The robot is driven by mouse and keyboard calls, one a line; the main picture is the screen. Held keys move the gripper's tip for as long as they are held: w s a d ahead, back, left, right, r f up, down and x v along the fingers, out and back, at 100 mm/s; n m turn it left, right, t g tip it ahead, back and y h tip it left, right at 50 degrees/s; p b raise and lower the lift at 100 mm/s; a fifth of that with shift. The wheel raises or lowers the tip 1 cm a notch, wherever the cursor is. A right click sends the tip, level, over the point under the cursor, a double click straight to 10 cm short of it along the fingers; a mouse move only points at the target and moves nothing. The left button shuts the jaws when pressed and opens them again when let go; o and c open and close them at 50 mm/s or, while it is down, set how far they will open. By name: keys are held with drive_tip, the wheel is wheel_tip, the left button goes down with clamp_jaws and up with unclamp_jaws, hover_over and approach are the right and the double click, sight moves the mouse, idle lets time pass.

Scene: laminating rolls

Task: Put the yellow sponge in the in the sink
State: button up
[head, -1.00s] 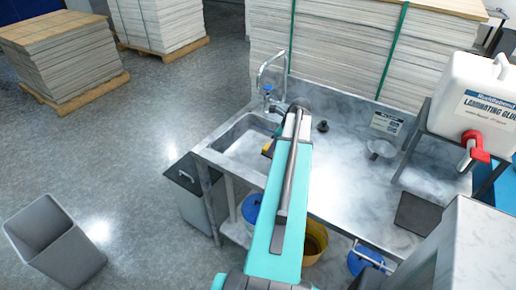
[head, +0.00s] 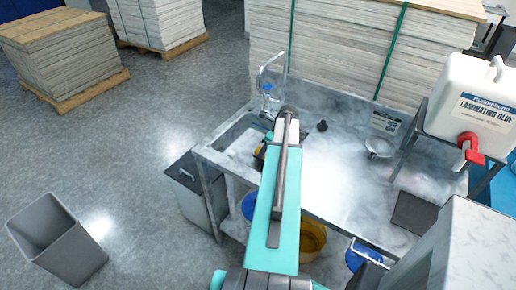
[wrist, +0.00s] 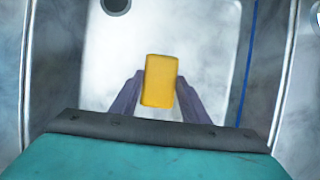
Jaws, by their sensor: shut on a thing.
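The yellow sponge (wrist: 159,82) is held between the two fingers of my gripper (wrist: 156,95) in the wrist view. The sink basin (wrist: 210,35) lies behind and below it, with the drain at the upper left of that view. The sponge appears over the basin; its height above the bottom is hard to tell. In the head view the sink (head: 240,135) is at the left end of the metal counter, and my arm covers its right part. The gripper and sponge are mostly hidden there by the arm.
A tap (head: 268,80) stands at the back of the sink. A black stopper (head: 322,126), a funnel (head: 378,147) and a dark mat (head: 416,212) are on the counter. A glue container (head: 474,98) stands on a rack at right. A grey bin (head: 190,200) is at the counter's left.

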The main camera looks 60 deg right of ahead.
drive_tip(key=w+p, duration=0.1)
drive_tip(key=w, duration=0.3)
drive_tip(key=shift+w+r+p, duration=0.1)
drive_tip(key=shift+w+p, duration=0.05)
drive_tip(key=shift+p, duration=0.25)
drive_tip(key=shift+f, duration=0.7)
drive_tip(key=shift+f, duration=0.15)
drive_tip(key=o, duration=1.3)
drive_tip(key=shift+s+r, duration=0.2)
drive_tip(key=shift+r, duration=0.05)
drive_tip(key=b+v, duration=0.2)
drive_tip(key=v, duration=1)
wheel_tip(320, 180, up, 9)
drive_tip(key=p, duration=0.9)
hover_over(258, 148)
drive_tip(key=s, duration=0.5)
drive_tip(key=shift+w+a, duration=0.1)
drive_tip(key=shift+a, duration=0.05)
